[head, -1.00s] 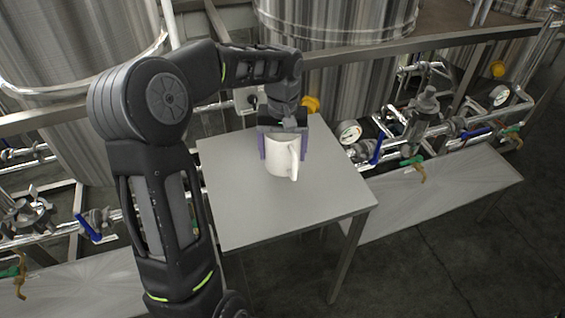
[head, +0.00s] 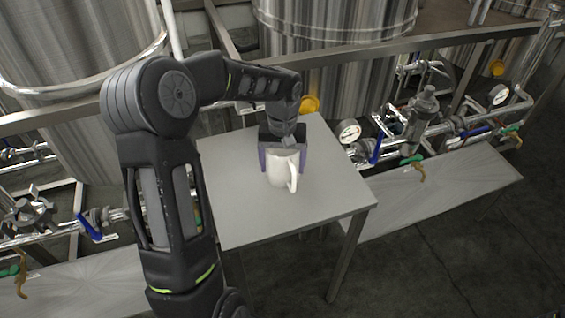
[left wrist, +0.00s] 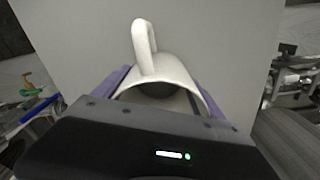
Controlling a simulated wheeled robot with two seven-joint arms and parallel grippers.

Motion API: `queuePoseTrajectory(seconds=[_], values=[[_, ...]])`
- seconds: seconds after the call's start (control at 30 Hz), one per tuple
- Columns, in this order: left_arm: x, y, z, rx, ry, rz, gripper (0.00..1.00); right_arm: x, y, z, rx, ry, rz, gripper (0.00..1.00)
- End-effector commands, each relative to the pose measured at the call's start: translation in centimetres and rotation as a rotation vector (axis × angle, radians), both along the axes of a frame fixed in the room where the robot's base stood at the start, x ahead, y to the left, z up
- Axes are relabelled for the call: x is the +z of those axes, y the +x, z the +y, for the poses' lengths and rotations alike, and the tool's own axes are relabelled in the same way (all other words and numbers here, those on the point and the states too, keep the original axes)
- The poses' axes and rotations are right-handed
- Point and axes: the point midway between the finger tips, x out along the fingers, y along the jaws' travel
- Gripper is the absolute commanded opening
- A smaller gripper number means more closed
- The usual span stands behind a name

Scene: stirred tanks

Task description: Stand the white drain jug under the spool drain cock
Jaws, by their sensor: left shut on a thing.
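The white drain jug (head: 282,171) is upright over the grey table in the middle of the head view, its handle towards the viewer and to the right. My left gripper (head: 283,160) is shut on it from above, with purple fingers on either side. I cannot tell whether its base touches the table top. The left wrist view shows the jug's rim and handle (left wrist: 146,48) between the fingers. A brass drain cock with a green handle (head: 417,166) hangs from the pipework at right, above a low bench. Another such cock (head: 19,282) is at far left. My right gripper is not in view.
The grey table (head: 235,215) is otherwise clear. The low metal bench (head: 440,190) under the right pipework is bare. A pressure gauge (head: 349,131), blue valve handle (head: 376,150) and pipes stand close behind the table's right side. Steel tanks (head: 335,25) stand behind.

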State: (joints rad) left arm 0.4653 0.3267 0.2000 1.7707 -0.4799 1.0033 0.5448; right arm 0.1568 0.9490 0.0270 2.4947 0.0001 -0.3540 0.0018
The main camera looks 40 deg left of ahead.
Motion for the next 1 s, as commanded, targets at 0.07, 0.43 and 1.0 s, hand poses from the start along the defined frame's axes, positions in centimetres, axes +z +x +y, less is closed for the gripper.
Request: queuePoseTrajectory(seconds=[0.07, 0.43, 1.0], values=[[-0.1, 0.0, 0.0, 0.000, 0.000, 0.000, 0.85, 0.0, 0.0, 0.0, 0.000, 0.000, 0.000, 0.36], [0.0, 0.0, 0.0, 0.000, -0.001, 0.001, 1.00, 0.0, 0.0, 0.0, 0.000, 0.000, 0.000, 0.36], [7.2, 0.1, 0.0, 0.000, 0.001, -0.004, 1.00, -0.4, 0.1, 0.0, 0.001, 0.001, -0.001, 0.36]])
